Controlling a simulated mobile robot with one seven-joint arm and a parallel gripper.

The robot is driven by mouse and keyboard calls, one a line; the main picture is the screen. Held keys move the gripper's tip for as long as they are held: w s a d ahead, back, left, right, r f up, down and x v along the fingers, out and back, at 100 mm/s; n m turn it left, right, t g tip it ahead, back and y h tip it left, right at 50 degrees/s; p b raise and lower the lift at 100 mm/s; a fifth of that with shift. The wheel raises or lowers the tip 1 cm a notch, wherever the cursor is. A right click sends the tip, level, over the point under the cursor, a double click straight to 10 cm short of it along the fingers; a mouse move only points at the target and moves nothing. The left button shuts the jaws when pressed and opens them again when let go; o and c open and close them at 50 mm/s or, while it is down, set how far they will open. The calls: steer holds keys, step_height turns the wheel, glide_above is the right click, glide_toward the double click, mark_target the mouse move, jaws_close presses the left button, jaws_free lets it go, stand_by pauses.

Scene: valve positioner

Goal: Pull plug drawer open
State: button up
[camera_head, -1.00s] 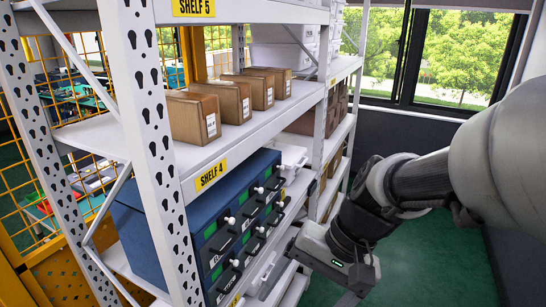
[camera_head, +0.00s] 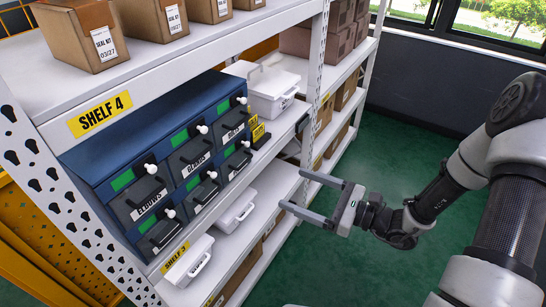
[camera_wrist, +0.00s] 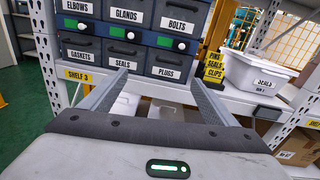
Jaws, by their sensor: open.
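The plug drawer, labelled PLUGS (camera_wrist: 178,57), is the bottom right drawer of a blue drawer unit (camera_head: 148,122) and looks closed. It has a dark front with a dark handle, and a white knob and green strip above. In the head view the plug drawer (camera_head: 236,163) is at the unit's lower right, its label too small to read. My gripper (camera_head: 292,189) is open and empty in front of the shelf, to the right of the unit. In the wrist view my gripper's (camera_wrist: 157,79) two fingers point toward the bottom row, apart from it.
Other drawers are labelled elbows, glands, bolts, gaskets and seals. White lidded boxes (camera_head: 236,212) sit on the shelf below. A perforated shelf post (camera_head: 310,110) rises further right. Green floor is clear.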

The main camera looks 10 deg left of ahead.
steer(key=w+a, duration=0.4)
steer(key=a, duration=0.3)
steer(key=w+a+f+m+t+p, duration=0.1)
steer(key=w+a, duration=0.3)
steer(key=a, duration=0.4)
steer(key=c, duration=1.5)
steer(key=p+v, duration=0.1)
steer(key=v, duration=1.6)
steer(key=o, duration=1.5)
